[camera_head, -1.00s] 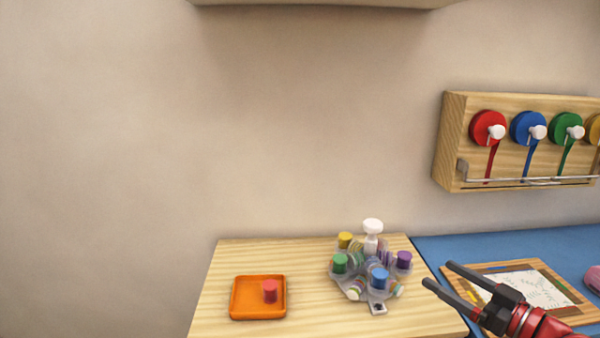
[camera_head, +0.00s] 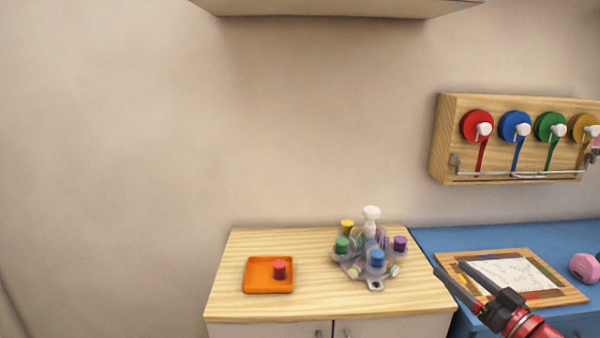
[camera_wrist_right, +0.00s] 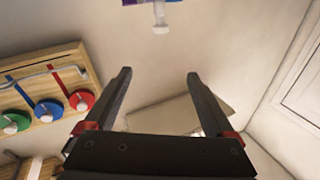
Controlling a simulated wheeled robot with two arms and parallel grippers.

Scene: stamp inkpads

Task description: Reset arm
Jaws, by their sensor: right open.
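My right gripper (camera_head: 464,279) is open and empty at the lower right of the head view, in front of the blue counter and near the framed paper. In the right wrist view its two fingers (camera_wrist_right: 155,95) stand wide apart with nothing between them. My left gripper is not in view. A stamp carousel (camera_head: 374,284) with several coloured caps and a white knob stands on the wooden cabinet top. An orange tray (camera_head: 256,286) with a red stamp (camera_head: 280,269) on it lies to its left.
A wooden wall rack (camera_head: 445,140) with several coloured discs hangs at the right. A wood-framed paper (camera_head: 515,272) and a pink object (camera_head: 585,267) lie on the blue counter (camera_head: 440,239). A cupboard (camera_head: 340,9) hangs above. The wooden top's (camera_head: 325,306) front is clear.

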